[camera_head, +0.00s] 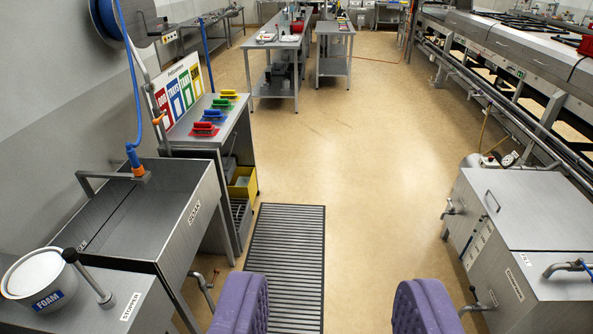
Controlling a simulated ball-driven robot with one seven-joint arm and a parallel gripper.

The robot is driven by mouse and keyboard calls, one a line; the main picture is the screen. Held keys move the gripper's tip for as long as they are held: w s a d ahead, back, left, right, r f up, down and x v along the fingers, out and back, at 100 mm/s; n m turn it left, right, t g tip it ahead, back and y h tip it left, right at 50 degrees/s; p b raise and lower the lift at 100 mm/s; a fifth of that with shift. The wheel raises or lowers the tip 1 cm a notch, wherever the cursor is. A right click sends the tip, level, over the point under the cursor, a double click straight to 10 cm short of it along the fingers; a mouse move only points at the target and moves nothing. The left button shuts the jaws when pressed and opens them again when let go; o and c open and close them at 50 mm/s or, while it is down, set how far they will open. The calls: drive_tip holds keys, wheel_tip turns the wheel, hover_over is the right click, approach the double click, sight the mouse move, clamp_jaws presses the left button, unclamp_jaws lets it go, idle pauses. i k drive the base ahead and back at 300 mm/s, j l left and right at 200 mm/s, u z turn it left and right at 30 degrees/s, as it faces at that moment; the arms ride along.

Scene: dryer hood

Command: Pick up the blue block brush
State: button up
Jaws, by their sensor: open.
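The blue block brush (212,115) lies on the steel side table (186,137) left of centre, in a row of coloured brushes. It sits between the red brush (204,129) nearer me and the green brush (221,102) farther back, with the yellow brush (229,93) behind that. My gripper (333,291) shows at the bottom edge as two purple padded fingers, wide apart with nothing between them. It is well short of the table, to the right of the brushes.
A steel sink (150,213) and a white foam tub (34,275) stand at the left. A grey floor grate (285,262) lies ahead. A steel tank (533,215) stands at the right. The tan floor between is open, with steel tables (277,42) farther back.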

sight(209, 114)
drive_tip(key=i, duration=2.85)
drive_tip(key=i+u, duration=0.1)
drive_tip(key=i, duration=0.5)
drive_tip(key=i+l+u, duration=0.1)
drive_tip(key=i, duration=0.45)
drive_tip(key=i+l+u, duration=0.1)
drive_tip(key=i, duration=0.45)
drive_tip(key=i+j+u, duration=0.1)
drive_tip(key=i+u, duration=0.55)
drive_tip(key=i, duration=0.25)
drive_tip(key=i+l+u, duration=0.15)
drive_tip(key=i+u, duration=0.2)
drive_tip(key=i, duration=0.1)
